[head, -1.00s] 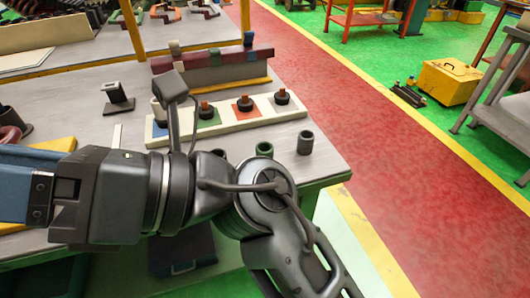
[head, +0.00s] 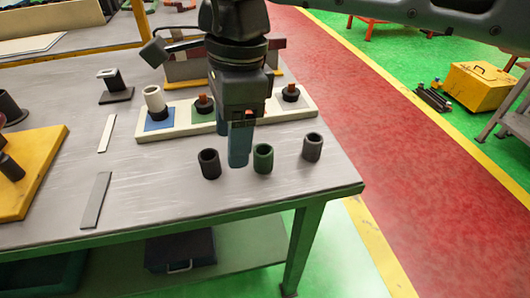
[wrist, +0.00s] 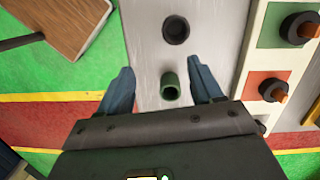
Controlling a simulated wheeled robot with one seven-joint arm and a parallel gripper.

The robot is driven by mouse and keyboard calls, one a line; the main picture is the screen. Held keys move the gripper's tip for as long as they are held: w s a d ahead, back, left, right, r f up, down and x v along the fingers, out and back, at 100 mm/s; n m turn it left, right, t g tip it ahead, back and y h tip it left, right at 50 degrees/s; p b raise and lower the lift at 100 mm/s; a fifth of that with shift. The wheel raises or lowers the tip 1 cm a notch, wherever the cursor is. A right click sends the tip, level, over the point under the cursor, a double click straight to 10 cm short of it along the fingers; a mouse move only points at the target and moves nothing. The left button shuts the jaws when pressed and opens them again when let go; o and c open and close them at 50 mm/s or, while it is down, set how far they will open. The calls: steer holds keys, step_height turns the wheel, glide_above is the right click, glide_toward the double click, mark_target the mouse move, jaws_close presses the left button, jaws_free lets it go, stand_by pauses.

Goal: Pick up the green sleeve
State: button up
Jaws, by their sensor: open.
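The green sleeve (head: 263,158) stands upright on the table near its front edge, between a dark sleeve (head: 209,163) on the left and a grey sleeve (head: 312,147) on the right. My gripper (head: 231,148) points down above the table, open, and looks close to the green sleeve in the head view. In the wrist view, the green sleeve (wrist: 170,90) shows in the gap between the two blue fingers of my gripper (wrist: 160,82), touching neither. One dark sleeve (wrist: 176,30) stands beyond it there. How high the fingertips are is hard to tell.
A white board (head: 175,131) with coloured squares and dark posts lies behind the sleeves; a white sleeve (head: 154,98) stands on its blue square. Two flat strips and a yellow tray (head: 40,150) lie to the left. The table's front edge is close to the sleeves.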

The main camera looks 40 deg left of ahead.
mark_target(262, 156)
steer(key=w, duration=0.2)
steer(key=w+d+r+t, duration=0.1)
steer(key=shift+w+h, duration=0.3)
steer(key=shift+h, duration=0.1)
steer(key=f, duration=0.5)
steer(key=d+f, duration=0.1)
steer(key=f, duration=0.1)
steer(key=shift+w+d+f, duration=0.1)
steer(key=shift+w+f, duration=0.15)
steer(key=c, duration=1.1)
